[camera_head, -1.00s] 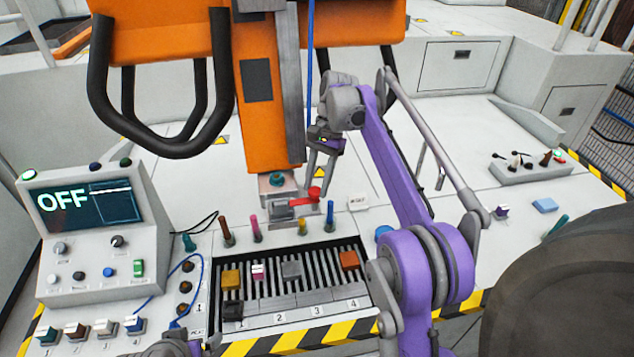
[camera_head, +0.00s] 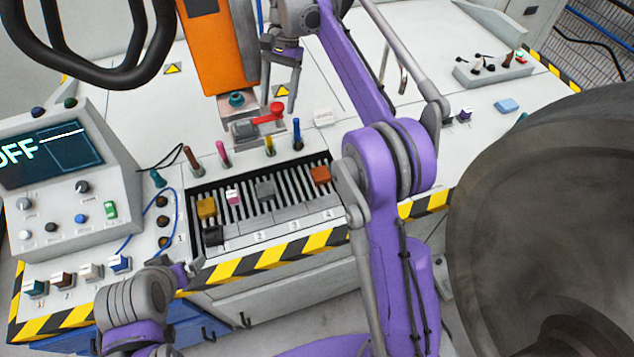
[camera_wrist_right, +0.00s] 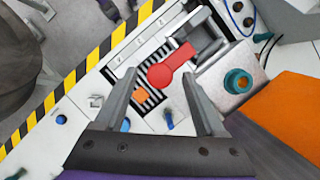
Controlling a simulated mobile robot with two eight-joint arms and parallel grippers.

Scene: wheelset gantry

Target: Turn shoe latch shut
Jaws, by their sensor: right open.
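The shoe latch is a red lever (camera_head: 268,114) with a round end, on a grey metal block (camera_head: 243,130) at the foot of the orange column. My right gripper (camera_head: 279,103) is open, pointing down, with its fingertips on either side of the lever's round end. In the right wrist view the red lever (camera_wrist_right: 170,70) shows between the two spread fingers (camera_wrist_right: 160,78); I cannot tell whether either finger touches it.
In front of the latch stand several coloured pegs (camera_head: 223,153) and a slotted rack (camera_head: 280,195) with coloured blocks. A control box (camera_head: 65,165) reading OFF is on the left. A large dark wheel (camera_head: 550,200) fills the right. A switch box (camera_head: 495,70) stands at the back right.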

